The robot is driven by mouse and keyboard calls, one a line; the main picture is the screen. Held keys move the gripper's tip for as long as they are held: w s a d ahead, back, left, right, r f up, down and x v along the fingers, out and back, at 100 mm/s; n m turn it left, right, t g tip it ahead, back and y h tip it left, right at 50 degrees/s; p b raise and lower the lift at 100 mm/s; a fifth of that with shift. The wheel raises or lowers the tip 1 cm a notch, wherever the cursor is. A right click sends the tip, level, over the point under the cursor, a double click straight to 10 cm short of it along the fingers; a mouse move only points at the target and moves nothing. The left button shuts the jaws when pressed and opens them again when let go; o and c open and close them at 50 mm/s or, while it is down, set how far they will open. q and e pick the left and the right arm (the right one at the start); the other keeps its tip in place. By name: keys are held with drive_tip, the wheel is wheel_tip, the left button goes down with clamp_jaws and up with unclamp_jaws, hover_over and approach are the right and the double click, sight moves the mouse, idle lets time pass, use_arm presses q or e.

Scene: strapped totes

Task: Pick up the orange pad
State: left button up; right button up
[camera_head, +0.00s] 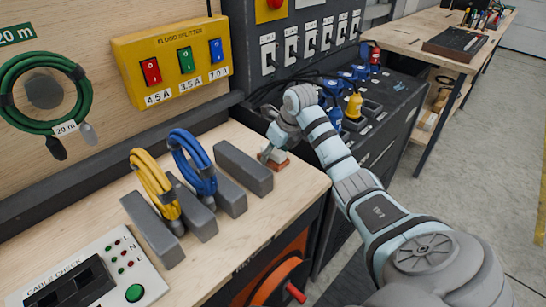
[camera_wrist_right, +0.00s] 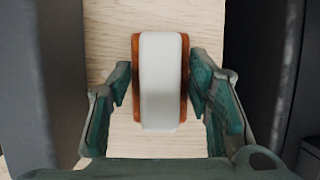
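The orange pad (camera_head: 279,164) is a small block with orange-brown sides and a pale top. It lies on the wooden bench top near its right end. In the right wrist view the orange pad (camera_wrist_right: 160,80) is upright in the picture between my fingers. My right gripper (camera_head: 268,153) is low over the pad in the head view. In the right wrist view my right gripper (camera_wrist_right: 160,82) is open, with one finger on each side of the pad and a narrow gap on both sides. My left gripper is not in view.
Grey blocks (camera_head: 243,167) stand left of the pad, with yellow (camera_head: 154,183) and blue (camera_head: 192,160) cable coils among them. A cable check box (camera_head: 133,270) is at the front left. A dark wall panel (camera_head: 262,90) rises behind. A dark cabinet with plugs stands to the right.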

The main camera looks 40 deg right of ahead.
drive_tip(key=shift+c, duration=1)
drive_tip(key=shift+r, duration=0.15)
use_arm(q)
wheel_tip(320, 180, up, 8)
drive_tip(key=p, duration=0.8)
use_arm(e)
wheel_tip(320, 180, up, 20)
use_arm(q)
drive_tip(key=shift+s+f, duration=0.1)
use_arm(e)
drive_tip(key=o, duration=0.4)
drive_tip(key=shift+c, duration=0.2)
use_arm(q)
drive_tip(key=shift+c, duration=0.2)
use_arm(e)
drive_tip(key=shift+c, duration=1.1)
